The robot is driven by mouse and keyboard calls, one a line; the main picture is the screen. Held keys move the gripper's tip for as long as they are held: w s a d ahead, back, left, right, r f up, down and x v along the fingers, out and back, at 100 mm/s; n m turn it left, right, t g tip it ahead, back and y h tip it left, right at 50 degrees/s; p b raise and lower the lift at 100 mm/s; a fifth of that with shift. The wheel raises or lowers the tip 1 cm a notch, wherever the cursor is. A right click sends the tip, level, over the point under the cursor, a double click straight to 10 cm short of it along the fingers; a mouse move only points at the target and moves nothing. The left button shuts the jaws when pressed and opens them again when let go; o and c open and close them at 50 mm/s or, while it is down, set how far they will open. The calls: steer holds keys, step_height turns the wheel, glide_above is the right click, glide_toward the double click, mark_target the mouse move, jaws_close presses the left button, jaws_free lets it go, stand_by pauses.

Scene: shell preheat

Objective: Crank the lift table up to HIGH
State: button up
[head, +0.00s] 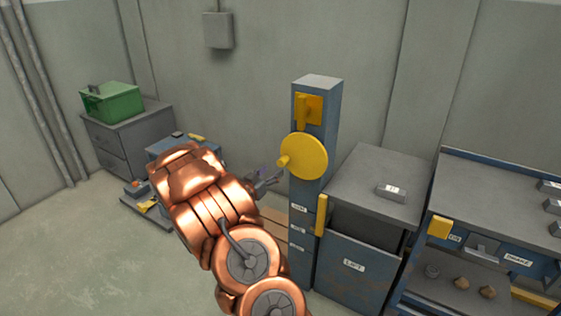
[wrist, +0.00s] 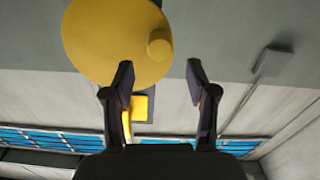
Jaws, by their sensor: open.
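The crank is a yellow disc (head: 304,156) on a blue-grey post (head: 317,85). Its round knob (head: 284,161) sticks out at the disc's left side. In the wrist view the disc (wrist: 100,40) and knob (wrist: 159,46) lie ahead of the fingers. My gripper (head: 268,180) is open and empty, just left of and below the knob, apparently apart from it; it also shows in the wrist view (wrist: 160,85). The lift table (head: 375,177) has a grey top and a "LIFT" label. A yellow marker (head: 321,215) is beside the post's small labels (head: 299,209), which I cannot read clearly.
A small labelled grey block (head: 391,191) lies on the lift table. A blue workbench (head: 500,190) stands close on the right. A green box (head: 111,102) sits on a grey cabinet (head: 125,140) at left. My arm hides part of a blue cart (head: 165,148).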

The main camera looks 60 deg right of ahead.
mark_target(280, 163)
steer(key=shift+w+d, duration=0.1)
steer(key=shift+d, duration=3.3)
steer(key=shift+c, duration=0.2)
jaws_close()
